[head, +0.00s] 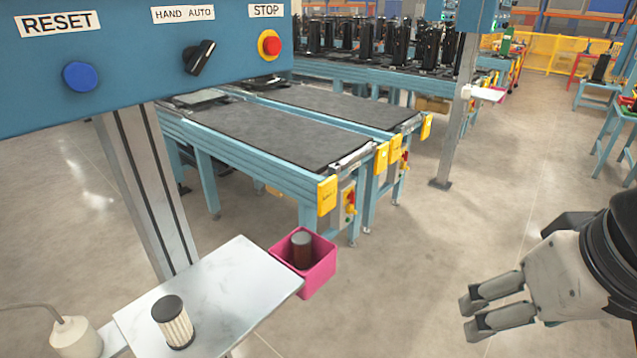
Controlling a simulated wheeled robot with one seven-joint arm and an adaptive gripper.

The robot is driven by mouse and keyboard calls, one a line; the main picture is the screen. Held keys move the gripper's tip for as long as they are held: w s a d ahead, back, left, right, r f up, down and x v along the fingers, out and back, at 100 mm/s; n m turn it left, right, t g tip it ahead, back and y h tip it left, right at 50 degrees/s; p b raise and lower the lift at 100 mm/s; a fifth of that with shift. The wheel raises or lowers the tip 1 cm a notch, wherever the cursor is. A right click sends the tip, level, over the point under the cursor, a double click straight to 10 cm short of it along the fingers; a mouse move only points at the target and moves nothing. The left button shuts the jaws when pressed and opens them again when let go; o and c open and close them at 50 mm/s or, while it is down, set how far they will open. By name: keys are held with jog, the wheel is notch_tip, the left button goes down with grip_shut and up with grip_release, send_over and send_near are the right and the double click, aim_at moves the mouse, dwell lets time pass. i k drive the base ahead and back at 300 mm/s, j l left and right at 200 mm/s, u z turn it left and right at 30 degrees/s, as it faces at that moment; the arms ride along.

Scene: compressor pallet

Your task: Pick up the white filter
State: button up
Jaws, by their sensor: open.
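The white filter (177,328) is a short pleated cylinder with a dark grey cap. It stands upright on the white marbled shelf (225,285) at the lower left of the head view. My gripper (467,318) is at the lower right, open and empty, with its fingers pointing left. It is well to the right of the filter and apart from it.
A pink bin (318,272) holding a dark cylinder (301,248) hangs at the shelf's right edge. A blue control panel (140,50) on a grey post (150,190) rises behind the shelf. Conveyors (275,125) stand beyond. Floor between bin and gripper is clear.

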aim_at(170, 316)
jog(key=u, duration=1.3)
